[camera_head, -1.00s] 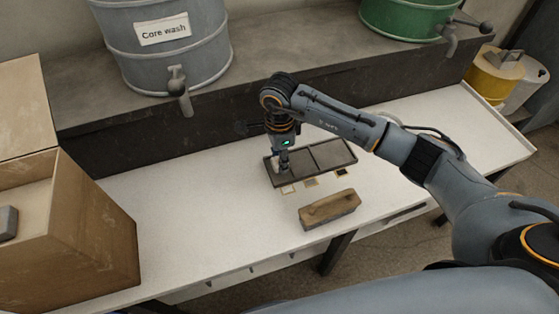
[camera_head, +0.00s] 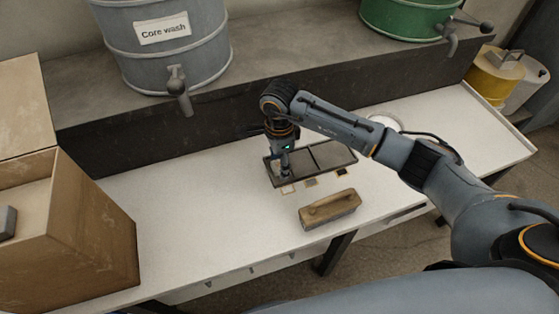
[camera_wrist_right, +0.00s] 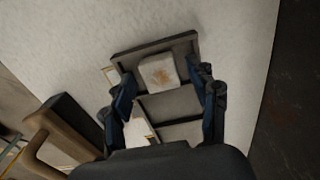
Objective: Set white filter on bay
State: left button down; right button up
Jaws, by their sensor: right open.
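The white filter (camera_wrist_right: 159,71), a pale squarish piece with a faint brown mark, lies in the end bay of the dark tray (camera_wrist_right: 126,58) in the right wrist view. The tray (camera_head: 331,155) also shows on the white table in the head view. The two other bays in the wrist view look empty. My right gripper (camera_wrist_right: 162,76) is open, with one finger on each side of the filter and a visible gap to it. My left gripper is out of view.
A wooden block with a handle (camera_head: 330,208) lies in front of the tray. Small coloured tags (camera_head: 312,182) line the tray's front. A cardboard box (camera_head: 85,235) stands at the left. A Core wash drum (camera_head: 160,55) and green drum (camera_head: 405,15) stand behind on a ledge.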

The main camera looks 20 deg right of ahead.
aim_at(279, 165)
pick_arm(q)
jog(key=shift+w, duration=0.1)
pick_arm(e)
jog(key=shift+r, duration=0.2)
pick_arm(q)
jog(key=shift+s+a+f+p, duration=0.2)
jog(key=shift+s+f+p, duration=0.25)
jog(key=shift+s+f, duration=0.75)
pick_arm(e)
notch_tip(279, 165, up, 12)
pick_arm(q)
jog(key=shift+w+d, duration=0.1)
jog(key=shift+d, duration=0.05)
pick_arm(e)
jog(key=shift+f, duration=0.15)
